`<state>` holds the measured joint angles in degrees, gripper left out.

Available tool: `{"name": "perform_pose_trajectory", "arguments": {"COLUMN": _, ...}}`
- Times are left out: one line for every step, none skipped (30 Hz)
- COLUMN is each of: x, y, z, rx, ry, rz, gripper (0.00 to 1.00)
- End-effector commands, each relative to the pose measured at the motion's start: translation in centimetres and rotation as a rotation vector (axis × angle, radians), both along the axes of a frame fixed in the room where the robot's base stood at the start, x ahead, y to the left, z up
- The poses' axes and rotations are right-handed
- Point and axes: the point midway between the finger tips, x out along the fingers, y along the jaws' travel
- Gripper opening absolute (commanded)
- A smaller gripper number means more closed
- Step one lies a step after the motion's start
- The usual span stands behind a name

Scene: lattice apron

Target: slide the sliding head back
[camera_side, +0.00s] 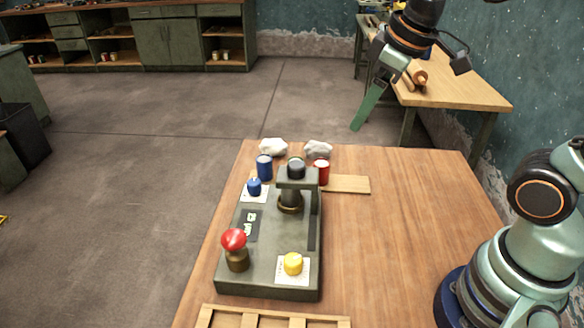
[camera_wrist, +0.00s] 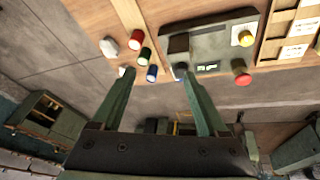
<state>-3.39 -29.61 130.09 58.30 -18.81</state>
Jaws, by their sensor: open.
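The sliding head (camera_side: 298,180) is a dark grey bracket with a round black top, standing at the far end of a grey machine base (camera_side: 262,275). It shows in the wrist view as a dark block (camera_wrist: 179,43) at the left end of the base. My gripper (camera_side: 356,127) is raised in the air beyond the far right of the table, clear of the head. In the wrist view its two green fingers (camera_wrist: 155,72) are spread and empty. The base carries a red mushroom button (camera_side: 233,240), a yellow knob (camera_side: 293,264) and a blue knob (camera_side: 254,187).
A blue can (camera_side: 264,167) and a red can (camera_side: 322,171) stand close by the head, with two whitish lumps (camera_side: 273,147) behind. A thin wooden board (camera_side: 346,184) lies right of the head. A wooden tray (camera_side: 270,318) sits at the front. The table's right side (camera_side: 410,220) is clear.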

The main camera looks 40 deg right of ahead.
Motion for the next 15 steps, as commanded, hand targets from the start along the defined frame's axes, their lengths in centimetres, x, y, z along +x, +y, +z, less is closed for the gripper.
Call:
{"name": "perform_pose_trajectory", "arguments": {"x": 1.0, "y": 0.7, "z": 0.3, "rx": -0.032, "ry": 0.036, "rz": 0.099, "gripper": 0.77}}
{"name": "perform_pose_trajectory", "arguments": {"x": 1.5, "y": 1.1, "z": 0.4, "rx": -0.050, "ry": 0.056, "rz": 0.162, "gripper": 0.77}}
{"name": "perform_pose_trajectory", "arguments": {"x": 2.2, "y": 1.6, "z": 0.6, "rx": -0.076, "ry": 0.081, "rz": 0.246, "gripper": 0.77}}
{"name": "perform_pose_trajectory", "arguments": {"x": 2.7, "y": 2.0, "z": 0.7, "rx": -0.092, "ry": 0.101, "rz": 0.310, "gripper": 0.77}}
{"name": "perform_pose_trajectory", "arguments": {"x": 3.2, "y": 2.4, "z": 0.7, "rx": -0.109, "ry": 0.118, "rz": 0.373, "gripper": 0.77}}
{"name": "perform_pose_trajectory", "arguments": {"x": 3.9, "y": 2.9, "z": 0.8, "rx": -0.130, "ry": 0.143, "rz": 0.459, "gripper": 0.77}}
{"name": "perform_pose_trajectory", "arguments": {"x": 4.4, "y": 3.4, "z": 0.8, "rx": -0.145, "ry": 0.161, "rz": 0.524, "gripper": 0.77}}
{"name": "perform_pose_trajectory", "arguments": {"x": 5.0, "y": 3.8, "z": 0.8, "rx": -0.157, "ry": 0.178, "rz": 0.588, "gripper": 0.77}}
{"name": "perform_pose_trajectory", "arguments": {"x": 5.6, "y": 4.4, "z": 0.7, "rx": -0.174, "ry": 0.200, "rz": 0.672, "gripper": 0.77}}
{"name": "perform_pose_trajectory", "arguments": {"x": 6.0, "y": 4.9, "z": 0.6, "rx": -0.185, "ry": 0.217, "rz": 0.733, "gripper": 0.77}}
{"name": "perform_pose_trajectory", "arguments": {"x": 6.5, "y": 5.3, "z": 0.5, "rx": -0.194, "ry": 0.230, "rz": 0.791, "gripper": 0.77}}
{"name": "perform_pose_trajectory", "arguments": {"x": 7.0, "y": 5.8, "z": 0.3, "rx": -0.204, "ry": 0.248, "rz": 0.864, "gripper": 0.77}}
{"name": "perform_pose_trajectory", "arguments": {"x": 7.4, "y": 6.1, "z": 0.2, "rx": -0.212, "ry": 0.260, "rz": 0.914, "gripper": 0.77}}
{"name": "perform_pose_trajectory", "arguments": {"x": 7.7, "y": 6.5, "z": 0.0, "rx": -0.217, "ry": 0.271, "rz": 0.960, "gripper": 0.77}}
{"name": "perform_pose_trajectory", "arguments": {"x": 8.0, "y": 6.9, "z": -0.1, "rx": -0.223, "ry": 0.283, "rz": 1.014, "gripper": 0.77}}
